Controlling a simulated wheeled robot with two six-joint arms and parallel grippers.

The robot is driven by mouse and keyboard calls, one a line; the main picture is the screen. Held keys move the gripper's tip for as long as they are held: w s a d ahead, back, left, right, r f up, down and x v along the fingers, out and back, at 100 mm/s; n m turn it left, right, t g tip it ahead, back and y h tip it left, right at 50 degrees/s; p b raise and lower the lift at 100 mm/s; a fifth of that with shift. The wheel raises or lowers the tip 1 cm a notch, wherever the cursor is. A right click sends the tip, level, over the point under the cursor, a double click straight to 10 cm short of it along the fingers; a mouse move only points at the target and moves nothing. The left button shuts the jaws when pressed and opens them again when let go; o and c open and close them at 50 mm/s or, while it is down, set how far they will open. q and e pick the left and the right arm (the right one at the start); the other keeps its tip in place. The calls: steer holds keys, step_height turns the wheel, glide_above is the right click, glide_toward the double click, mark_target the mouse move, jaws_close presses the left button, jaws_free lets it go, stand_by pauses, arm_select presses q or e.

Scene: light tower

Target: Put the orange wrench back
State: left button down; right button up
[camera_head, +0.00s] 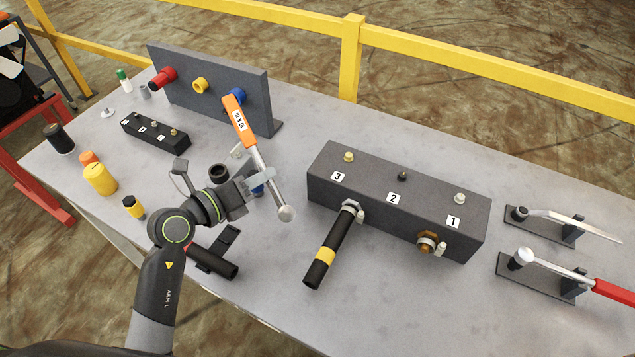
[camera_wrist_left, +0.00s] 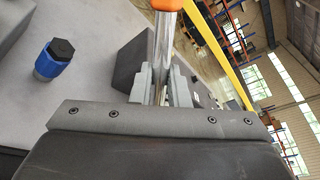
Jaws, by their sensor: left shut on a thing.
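The orange wrench has an orange handle (camera_head: 240,121) with a white label and a silver shaft ending in a round head (camera_head: 286,214). My left gripper (camera_head: 264,184) is shut on its silver shaft and holds it tilted over the table, handle up and away, head toward the near side. In the left wrist view the shaft (camera_wrist_left: 164,45) stands between the jaws (camera_wrist_left: 163,88), with a bit of orange at the top edge. Two dark wrench stands are at the right: the far one (camera_head: 512,220) carries a silver-looking wrench, the near one (camera_head: 506,268) a red-handled wrench (camera_head: 612,291).
A dark box (camera_head: 392,200) numbered 3, 2, 1 stands right of the wrench; a black, yellow-banded handle (camera_head: 325,262) sticks out from it. A grey panel (camera_head: 225,85) with coloured fittings stands behind. A blue fitting (camera_wrist_left: 53,62) shows in the wrist view. Small jars stand at left.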

mark_target(290, 202)
arm_select(q)
steer(key=w+d+f+n+g, duration=0.3)
steer(key=w+d+n, duration=0.1)
steer(key=w+n, duration=0.3)
steer(key=shift+t+y, duration=0.3)
step_height(290, 202, down, 10)
steer(key=shift+s+a+r, duration=0.1)
steer(key=shift+s, duration=0.05)
steer(key=c, duration=1.5)
jaws_free()
steer(key=shift+f, duration=0.25)
steer(key=shift+o, duration=0.6)
steer(key=shift+s, duration=0.1)
